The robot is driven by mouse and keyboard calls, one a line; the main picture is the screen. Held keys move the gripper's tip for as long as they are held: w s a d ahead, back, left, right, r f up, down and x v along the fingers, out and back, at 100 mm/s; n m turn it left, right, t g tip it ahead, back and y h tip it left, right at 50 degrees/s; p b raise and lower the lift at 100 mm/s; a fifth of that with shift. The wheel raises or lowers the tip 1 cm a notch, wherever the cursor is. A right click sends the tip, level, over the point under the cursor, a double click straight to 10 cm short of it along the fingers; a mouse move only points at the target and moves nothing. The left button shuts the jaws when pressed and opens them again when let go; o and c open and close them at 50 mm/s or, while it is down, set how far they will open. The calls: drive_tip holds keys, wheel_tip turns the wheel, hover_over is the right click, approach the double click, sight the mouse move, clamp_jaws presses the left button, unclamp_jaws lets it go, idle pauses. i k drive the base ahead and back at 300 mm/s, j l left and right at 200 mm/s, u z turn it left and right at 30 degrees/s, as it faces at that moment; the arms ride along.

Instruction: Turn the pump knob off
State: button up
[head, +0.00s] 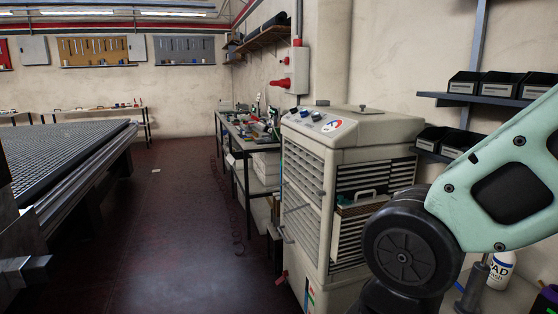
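A beige machine cabinet (305,170) with louvred sides stands right of centre, against the wall. Its sloped top panel (308,124) carries a dark knob (294,111), a blue-grey knob (316,116) and a round red-and-blue dial (332,126). The knobs are too small to read their labels or pointer positions, and I cannot tell which is the pump knob. My gripper is not in view; only green and black links of my arm show at the right, in front of the cabinet's right side.
A grid-topped table (70,150) fills the left. A cluttered workbench (235,125) stands behind the cabinet. Shelves with black bins (480,82) and a white bottle (502,268) are at the right.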

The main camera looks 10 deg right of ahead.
sight(303, 113)
drive_tip(key=i+z, duration=0.15)
drive_tip(key=i, duration=0.35)
drive_tip(key=i+j+z, duration=0.15)
drive_tip(key=i+j, duration=0.3)
drive_tip(key=i+j+z, duration=0.15)
drive_tip(key=i+j, duration=0.3)
drive_tip(key=j, duration=0.25)
